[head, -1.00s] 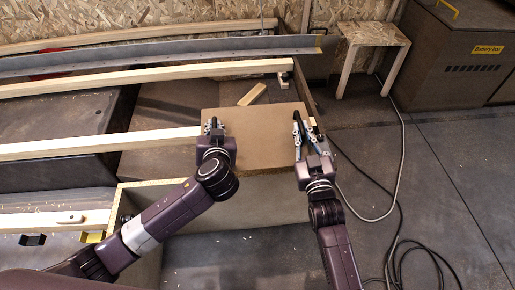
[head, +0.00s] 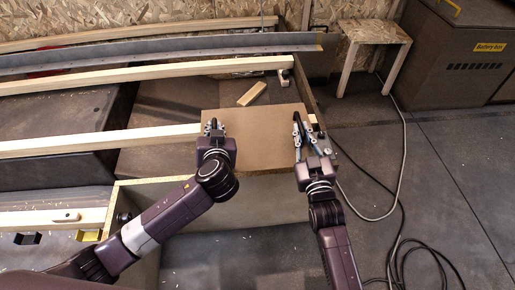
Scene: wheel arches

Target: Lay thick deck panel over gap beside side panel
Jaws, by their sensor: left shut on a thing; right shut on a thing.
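The thick deck panel (head: 258,138) is a flat brown board in the middle of the head view. It lies about level, its near edge above a pale-edged open box section (head: 250,195). My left gripper (head: 213,128) is shut on the panel's left edge. My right gripper (head: 299,130) is shut on its right edge. A dark side panel (head: 305,88) runs along the right side behind the board. Whether the panel touches what is beneath it cannot be told, and the gap under it is hidden.
Pale wooden battens (head: 150,76) and a grey metal rail (head: 160,58) cross the left and back. A small wood block (head: 252,93) lies behind the panel. A stool (head: 375,35), a battery box (head: 465,50) and loose cables (head: 400,190) are at the right, with open floor there.

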